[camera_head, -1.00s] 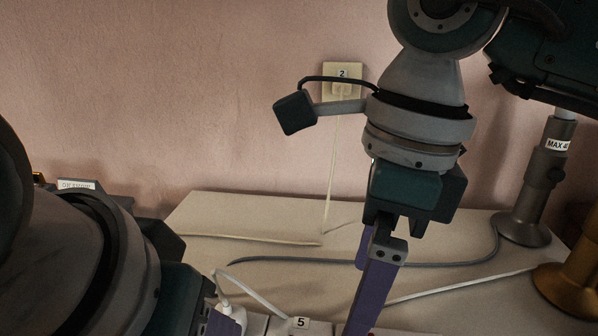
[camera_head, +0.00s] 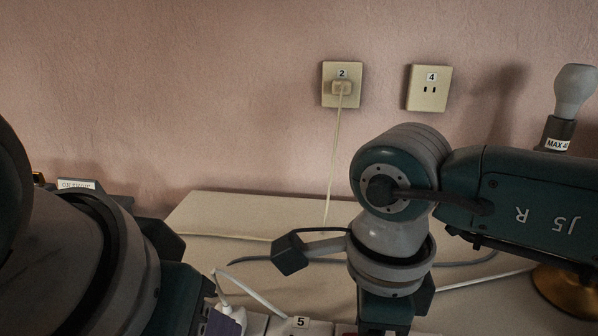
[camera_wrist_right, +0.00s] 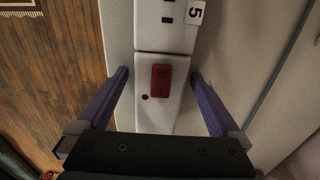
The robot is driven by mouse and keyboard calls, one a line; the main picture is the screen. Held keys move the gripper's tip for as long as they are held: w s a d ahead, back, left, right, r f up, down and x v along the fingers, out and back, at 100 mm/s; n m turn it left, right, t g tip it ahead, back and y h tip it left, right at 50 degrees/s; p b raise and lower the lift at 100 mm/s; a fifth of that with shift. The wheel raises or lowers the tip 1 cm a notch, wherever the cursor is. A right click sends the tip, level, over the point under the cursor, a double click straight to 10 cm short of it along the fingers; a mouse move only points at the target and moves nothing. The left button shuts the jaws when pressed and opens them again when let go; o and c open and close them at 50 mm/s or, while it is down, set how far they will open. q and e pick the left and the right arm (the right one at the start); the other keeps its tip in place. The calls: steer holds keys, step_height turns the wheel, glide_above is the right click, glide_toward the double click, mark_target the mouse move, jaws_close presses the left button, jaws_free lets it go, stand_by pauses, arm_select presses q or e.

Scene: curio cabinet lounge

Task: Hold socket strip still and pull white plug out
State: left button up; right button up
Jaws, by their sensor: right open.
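The socket strip (camera_head: 255,324) shows at the bottom edge of the head view, with a label 5 on it. In the right wrist view the white strip (camera_wrist_right: 152,103) runs up the middle and carries a red switch. My right gripper (camera_wrist_right: 160,76) is open, with one purple finger on each side of the strip; its fingers are out of the head view. The white plug (camera_head: 223,309) with its white cord is at the strip's left end in the head view. My left gripper (camera_head: 224,318) is at this plug; its fingers are mostly hidden and I cannot tell whether they grip.
A cream plug sits in wall outlet 2 (camera_head: 327,92), its cord hanging down. Wall outlet 4 (camera_head: 418,101) is empty. A grey cable (camera_head: 258,259) lies across the cabinet top (camera_head: 215,208). A lamp (camera_head: 573,92) and a brass-coloured base (camera_head: 568,292) stand at the right.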

steer(key=shift+c, duration=0.2)
jaws_close()
stand_by(1.3)
stand_by(0.9)
